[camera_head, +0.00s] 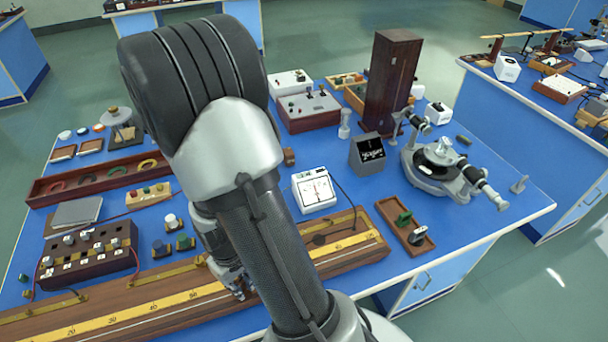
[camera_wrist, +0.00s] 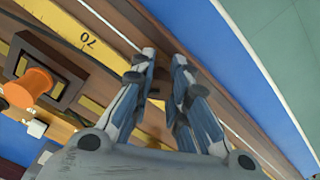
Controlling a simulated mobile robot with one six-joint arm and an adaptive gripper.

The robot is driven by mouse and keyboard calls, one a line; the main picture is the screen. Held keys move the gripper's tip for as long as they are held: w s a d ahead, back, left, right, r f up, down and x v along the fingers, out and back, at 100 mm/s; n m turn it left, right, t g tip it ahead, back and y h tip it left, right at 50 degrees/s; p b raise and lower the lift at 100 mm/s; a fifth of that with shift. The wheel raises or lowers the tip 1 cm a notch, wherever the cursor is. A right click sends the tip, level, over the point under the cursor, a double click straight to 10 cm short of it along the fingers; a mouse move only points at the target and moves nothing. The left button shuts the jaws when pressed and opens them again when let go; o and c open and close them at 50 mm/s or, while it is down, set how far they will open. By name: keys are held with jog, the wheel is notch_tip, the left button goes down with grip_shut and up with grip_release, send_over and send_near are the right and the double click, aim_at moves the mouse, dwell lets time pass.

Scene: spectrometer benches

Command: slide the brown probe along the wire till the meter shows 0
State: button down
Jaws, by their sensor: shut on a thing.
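The meter bridge board (camera_head: 150,308), with its yellow scale (camera_head: 185,298), lies along the front of the blue bench. My gripper (camera_head: 241,288) is low over this board, partly covered by my arm. In the wrist view my gripper (camera_wrist: 164,55) has its fingers close together, shut on the brown probe, which is mostly hidden between them. The scale (camera_wrist: 92,38) shows the mark 70 beside the fingers.
An orange knob (camera_wrist: 30,88) on a dark block is left of the fingers in the wrist view. A wooden tray (camera_head: 405,222) and a spectrometer (camera_head: 440,165) stand to the right. A dark resistance box (camera_head: 90,255) stands at the left.

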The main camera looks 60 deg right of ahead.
jog(key=shift+s+d+f, duration=0.1)
jog(key=shift+s, duration=0.25)
jog(key=shift+s+d, duration=0.1)
jog(key=shift+d, duration=0.15)
dwell(0.6)
jog(key=shift+f, duration=0.15)
dwell(3.2)
jog(key=c, duration=1.5)
grip_release()
jog(key=shift+o, duration=0.2)
jog(key=shift+d+r, duration=0.1)
jog(key=shift+r, duration=0.1)
jog(key=shift+w+r, duration=0.2)
jog(key=shift+r, duration=0.1)
notch_tip(320, 180, up, 11)
